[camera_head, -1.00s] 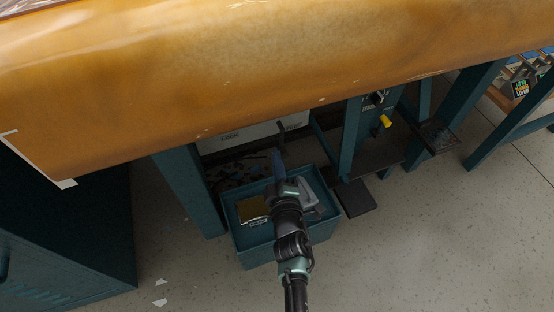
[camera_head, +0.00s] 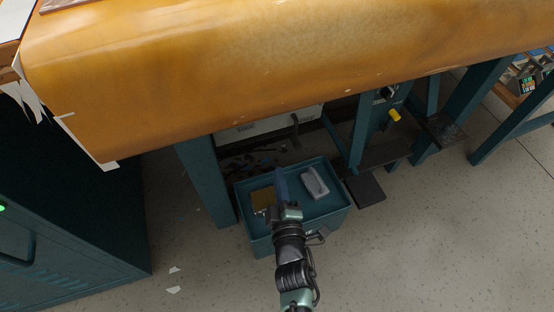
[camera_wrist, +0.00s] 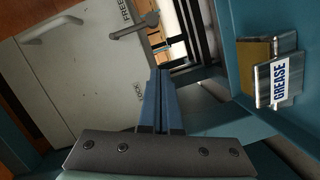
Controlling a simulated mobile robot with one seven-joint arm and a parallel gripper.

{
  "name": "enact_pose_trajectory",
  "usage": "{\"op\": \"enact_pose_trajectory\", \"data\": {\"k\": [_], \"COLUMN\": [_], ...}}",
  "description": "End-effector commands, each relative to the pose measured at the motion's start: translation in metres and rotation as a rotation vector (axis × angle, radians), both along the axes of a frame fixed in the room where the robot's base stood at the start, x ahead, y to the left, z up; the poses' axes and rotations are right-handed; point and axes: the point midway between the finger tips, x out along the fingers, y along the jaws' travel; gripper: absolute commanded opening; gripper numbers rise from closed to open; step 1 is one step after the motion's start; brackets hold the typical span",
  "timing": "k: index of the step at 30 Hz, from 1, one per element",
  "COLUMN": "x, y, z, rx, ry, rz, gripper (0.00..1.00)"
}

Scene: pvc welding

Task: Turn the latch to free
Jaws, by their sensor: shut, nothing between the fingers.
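The latch is a dark grey lever (camera_wrist: 132,28) on the white cabinet front (camera_wrist: 75,70), beside the word FREE; the word LOCK sits farther along the same edge. In the head view the latch (camera_head: 296,124) shows as a small dark bar at the right end of the white cabinet (camera_head: 255,129) under the table. My gripper (camera_wrist: 160,73) has its two blue fingers together and empty, pointing toward the latch but apart from it. In the head view my gripper (camera_head: 281,172) is over the teal bin, in front of the cabinet.
A teal table leg (camera_head: 207,185) stands left. The orange-covered tabletop (camera_head: 250,75) overhangs the cabinet. Open floor (camera_head: 420,250) lies right.

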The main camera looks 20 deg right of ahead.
Motion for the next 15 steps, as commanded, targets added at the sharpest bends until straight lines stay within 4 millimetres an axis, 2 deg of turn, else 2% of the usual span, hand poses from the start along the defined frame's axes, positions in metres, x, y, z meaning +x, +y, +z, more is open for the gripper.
{"op": "enact_pose_trajectory", "data": {"k": [3, 6, 15], "x": [-0.017, -0.025, -0.029], "y": [0.004, 0.006, 0.008], "z": [0.002, 0.003, 0.002], "rx": [0.000, 0.000, 0.000], "ry": [0.002, 0.000, -0.001], "rz": [-0.001, 0.000, 0.001], "gripper": [0.00, 0.00, 0.00]}}
